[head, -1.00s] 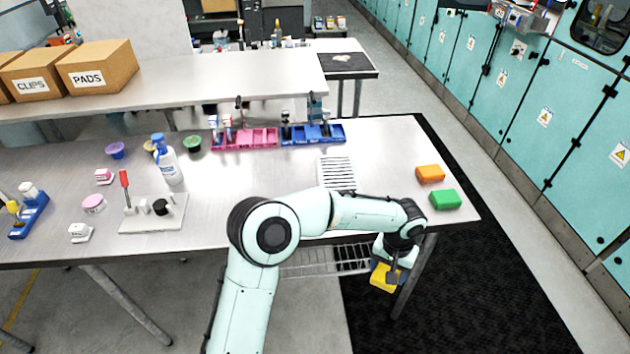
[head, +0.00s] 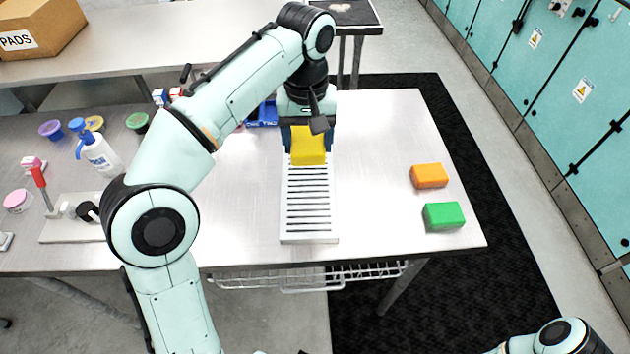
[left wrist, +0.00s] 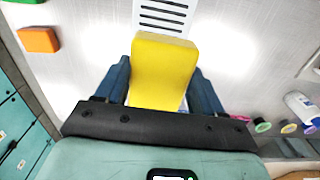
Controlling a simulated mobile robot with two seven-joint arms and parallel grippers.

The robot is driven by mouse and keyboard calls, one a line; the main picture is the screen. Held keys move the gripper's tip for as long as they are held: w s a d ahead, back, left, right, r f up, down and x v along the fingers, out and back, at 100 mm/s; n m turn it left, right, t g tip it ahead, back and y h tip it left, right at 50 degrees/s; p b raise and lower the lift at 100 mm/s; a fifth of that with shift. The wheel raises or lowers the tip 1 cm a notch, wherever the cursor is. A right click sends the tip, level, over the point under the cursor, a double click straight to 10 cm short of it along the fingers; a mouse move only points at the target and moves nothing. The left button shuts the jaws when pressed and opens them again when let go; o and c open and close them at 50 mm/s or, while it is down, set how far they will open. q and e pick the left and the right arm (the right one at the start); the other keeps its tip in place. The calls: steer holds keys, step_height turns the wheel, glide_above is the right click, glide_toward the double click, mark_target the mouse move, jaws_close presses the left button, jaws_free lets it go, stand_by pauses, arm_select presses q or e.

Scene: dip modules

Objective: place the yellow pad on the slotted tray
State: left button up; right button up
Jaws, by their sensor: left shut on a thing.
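The yellow pad (head: 308,146) is held in my left gripper (head: 308,140), over the far end of the slotted tray. It also shows in the left wrist view (left wrist: 163,70) between the two dark blue fingers (left wrist: 160,88). The slotted tray (head: 309,238) is white with dark slots and lies on the table, its far end hidden by the pad and gripper. Part of the tray shows beyond the pad in the left wrist view (left wrist: 137,28). I cannot tell whether the pad touches the tray. My right gripper is not in view; only part of my right arm shows at the bottom right.
An orange block (head: 429,176) and a green block (head: 443,216) lie right of the tray. A blue bin (head: 262,115) is partly hidden behind my left arm. A spray bottle (head: 101,155) and several small tubs stand at the left.

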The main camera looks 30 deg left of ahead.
arm_select(q)
step_height(320, 180, down, 8)
steer(key=s+b, duration=0.1)
steer(key=b, duration=0.3)
glide_above(309, 206)
step_height(309, 206, down, 6)
steer(key=shift+s+f, duration=0.1)
steer(key=shift+s, duration=0.05)
steer(key=shift+f+b, duration=0.4)
steer(key=shift+f, duration=1.95)
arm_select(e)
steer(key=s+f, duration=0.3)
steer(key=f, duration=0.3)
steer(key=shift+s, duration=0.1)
arm_select(q)
steer(key=shift+f, duration=0.2)
steer(key=o, duration=1)
steer(key=shift+r, duration=0.1)
step_height(309, 206, up, 12)
steer(key=p, duration=0.3)
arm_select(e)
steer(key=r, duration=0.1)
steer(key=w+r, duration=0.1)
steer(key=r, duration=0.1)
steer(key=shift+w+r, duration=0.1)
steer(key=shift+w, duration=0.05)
